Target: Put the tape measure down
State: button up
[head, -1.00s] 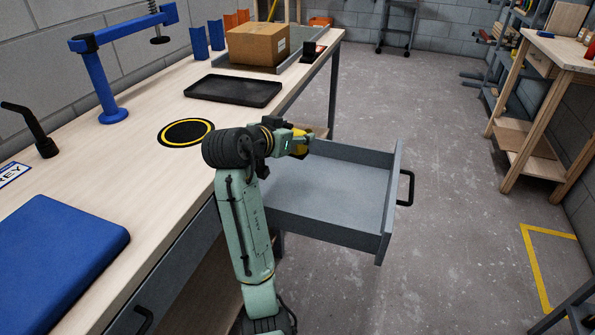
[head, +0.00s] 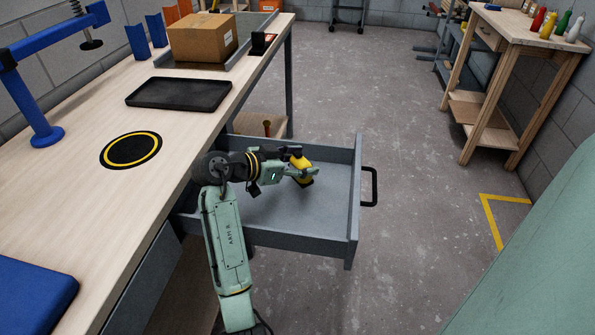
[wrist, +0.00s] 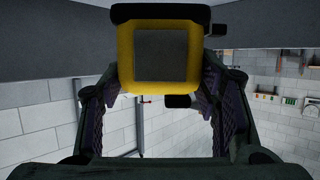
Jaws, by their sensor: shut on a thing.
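The tape measure (head: 301,168) is yellow and black. It is held in my gripper (head: 302,174) over the open grey drawer (head: 300,209) in the head view. In the wrist view the tape measure (wrist: 161,55) shows its yellow rim and dark grey face between the two fingers of my gripper (wrist: 160,100). The drawer floor is otherwise bare where it shows. My arm hides the drawer's left part. I cannot tell the exact height of the tape measure above the drawer floor.
The workbench (head: 85,195) is left of the drawer. It carries a black tray (head: 180,93), a round black-and-yellow mat (head: 131,150), a cardboard box (head: 203,37) and a blue clamp stand (head: 38,110). The drawer's black handle (head: 374,187) sticks out right. Floor beyond is clear.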

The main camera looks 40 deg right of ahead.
jog(key=shift+f+p, duration=0.35)
jog(key=shift+f, duration=1.4)
jog(key=shift+f, duration=0.1)
jog(key=o, duration=1.4)
jog(key=shift+a, duration=0.1)
jog(key=b+v, duration=0.2)
jog(key=v, duration=0.4)
jog(key=shift+a, duration=0.2)
jog(key=shift+a+r, duration=0.35)
jog(key=shift+r, duration=0.1)
